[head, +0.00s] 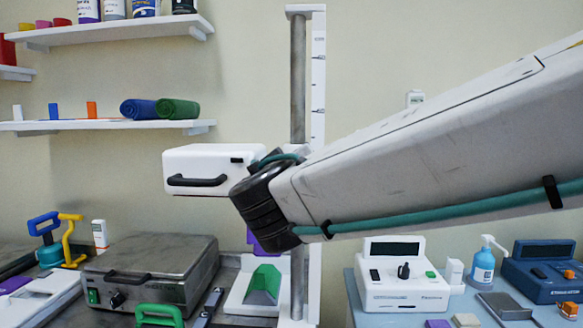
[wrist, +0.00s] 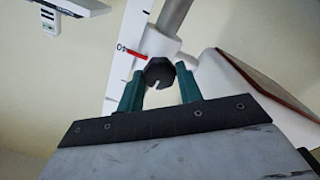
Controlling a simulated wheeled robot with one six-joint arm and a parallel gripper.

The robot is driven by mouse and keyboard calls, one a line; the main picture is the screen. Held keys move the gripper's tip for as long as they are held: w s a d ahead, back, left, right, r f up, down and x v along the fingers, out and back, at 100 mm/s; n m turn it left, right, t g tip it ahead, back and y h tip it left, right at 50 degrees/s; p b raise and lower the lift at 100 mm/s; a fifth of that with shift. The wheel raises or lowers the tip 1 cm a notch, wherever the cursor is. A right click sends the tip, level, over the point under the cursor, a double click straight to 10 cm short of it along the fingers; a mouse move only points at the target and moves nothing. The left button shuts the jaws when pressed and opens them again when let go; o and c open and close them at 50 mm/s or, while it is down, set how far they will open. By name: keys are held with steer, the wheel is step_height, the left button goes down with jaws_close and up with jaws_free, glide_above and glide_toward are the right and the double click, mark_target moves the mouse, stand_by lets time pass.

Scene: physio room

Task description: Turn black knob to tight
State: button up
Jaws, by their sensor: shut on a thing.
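The black knob (wrist: 159,70) shows in the wrist view, many-sided, with a white mark on its face pointing toward the lower left. It sits on a white collar (wrist: 157,44) around a grey post (wrist: 176,18). My gripper (wrist: 161,76) has its two teal fingers on either side of the knob, shut on it. Beside the post is a white scale (wrist: 124,60) with a red pointer near 40. In the head view, my arm hides the knob and gripper; the post (head: 298,75) shows above it. No "tight" label is visible.
A white box (head: 205,158) with a black handle juts out left of the post. Below stand a metal heater box (head: 155,262) and a green-and-white holder (head: 240,290). A blue table (head: 357,312) at right holds several devices. Wall shelves (head: 100,124) are at upper left.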

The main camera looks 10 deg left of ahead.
steer(key=o, duration=1)
steer(key=s, duration=0.7)
steer(key=shift+s+d, duration=0.2)
steer(key=shift+s, duration=0.2)
